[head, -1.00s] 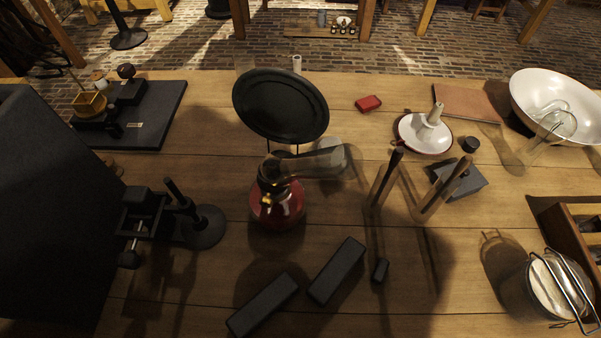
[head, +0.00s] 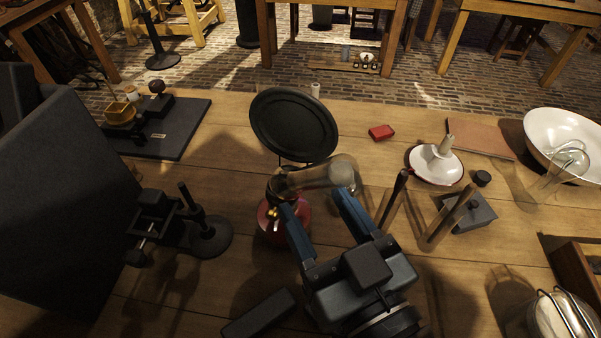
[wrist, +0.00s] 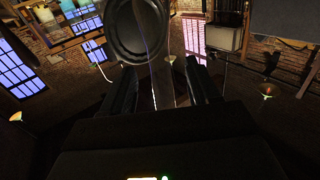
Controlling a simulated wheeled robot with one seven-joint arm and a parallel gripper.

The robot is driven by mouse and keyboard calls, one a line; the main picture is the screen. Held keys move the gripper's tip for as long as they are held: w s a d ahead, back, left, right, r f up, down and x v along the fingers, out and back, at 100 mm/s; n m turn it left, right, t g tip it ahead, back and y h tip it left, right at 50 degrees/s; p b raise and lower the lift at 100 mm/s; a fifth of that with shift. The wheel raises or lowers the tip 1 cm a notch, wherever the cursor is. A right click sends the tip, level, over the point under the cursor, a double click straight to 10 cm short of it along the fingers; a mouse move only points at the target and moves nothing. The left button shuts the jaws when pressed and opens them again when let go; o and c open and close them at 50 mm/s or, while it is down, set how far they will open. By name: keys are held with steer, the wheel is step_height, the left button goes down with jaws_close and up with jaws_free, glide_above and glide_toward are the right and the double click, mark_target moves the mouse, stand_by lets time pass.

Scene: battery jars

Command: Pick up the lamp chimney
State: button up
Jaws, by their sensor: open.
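The clear glass lamp chimney (head: 322,174) lies sideways in the head view, one end by the burner of the red lamp (head: 268,218), its wider end to the right. I cannot tell what it rests on. My gripper (head: 311,198) is open, its blue fingers pointing away from me. The left fingertip is near the burner and the right one near the chimney's wider end. I cannot tell whether either touches the glass. In the wrist view the fingers (wrist: 163,80) stand apart, with faint glassy outlines between them.
A black round disc (head: 293,124) stands just behind the chimney, and it also shows in the wrist view (wrist: 138,28). Glass tubes with dark rods (head: 392,202) stand to the right. A black clamp stand (head: 208,238) is to the left. A dark block (head: 258,314) lies in front.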

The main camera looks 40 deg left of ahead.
mark_target(303, 182)
steer(key=p+x, duration=0.1)
steer(key=x, duration=0.4)
steer(key=shift+w+a+r+p, duration=0.1)
steer(key=shift+p, duration=0.3)
steer(key=c, duration=1.1)
